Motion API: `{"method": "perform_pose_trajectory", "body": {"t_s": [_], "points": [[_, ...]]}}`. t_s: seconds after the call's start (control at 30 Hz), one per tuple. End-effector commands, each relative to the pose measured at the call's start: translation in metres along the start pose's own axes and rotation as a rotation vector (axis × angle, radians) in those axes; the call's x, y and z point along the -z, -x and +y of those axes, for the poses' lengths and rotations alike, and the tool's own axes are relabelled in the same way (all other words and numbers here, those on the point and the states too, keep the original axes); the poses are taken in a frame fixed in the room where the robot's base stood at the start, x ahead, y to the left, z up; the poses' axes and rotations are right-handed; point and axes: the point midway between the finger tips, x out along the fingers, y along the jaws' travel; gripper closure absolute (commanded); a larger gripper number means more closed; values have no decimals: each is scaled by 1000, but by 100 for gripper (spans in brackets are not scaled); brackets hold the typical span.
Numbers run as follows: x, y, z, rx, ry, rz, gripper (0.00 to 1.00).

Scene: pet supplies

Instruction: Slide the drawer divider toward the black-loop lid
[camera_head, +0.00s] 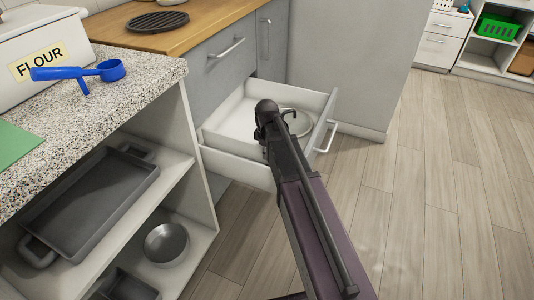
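The white drawer (233,158) stands pulled out from the grey cabinet, with its bar handle (326,136) on the right side. A round silvery lid (299,123) lies inside it, partly hidden by my arm. A small dark loop shows at the lid, close beside my arm. My dark arm reaches in from the bottom of the picture, and my gripper (268,112) is over the drawer, left of the lid. Its fingertips are hidden, so I cannot tell whether it is open or touching anything. I cannot make out the divider; my arm may cover it.
A speckled counter (110,105) at left holds a white FLOUR box (38,45) and a blue scoop (80,73). Shelves below hold a grey tray (95,200) and metal bowl (166,243). A grey panel (350,65) stands behind the drawer. The wooden floor (440,180) at right is clear.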

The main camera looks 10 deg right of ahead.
Motion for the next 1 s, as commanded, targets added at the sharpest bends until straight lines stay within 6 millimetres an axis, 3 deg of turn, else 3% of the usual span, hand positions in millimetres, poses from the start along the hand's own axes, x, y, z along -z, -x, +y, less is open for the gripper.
{"method": "perform_pose_trajectory", "body": {"t_s": [0.27,0.7,1.0], "points": [[0,0,10,0,-2,0,100],[1,0,94,-1,-3,0,100],[-1,0,104,-1,-1,0,100]]}}
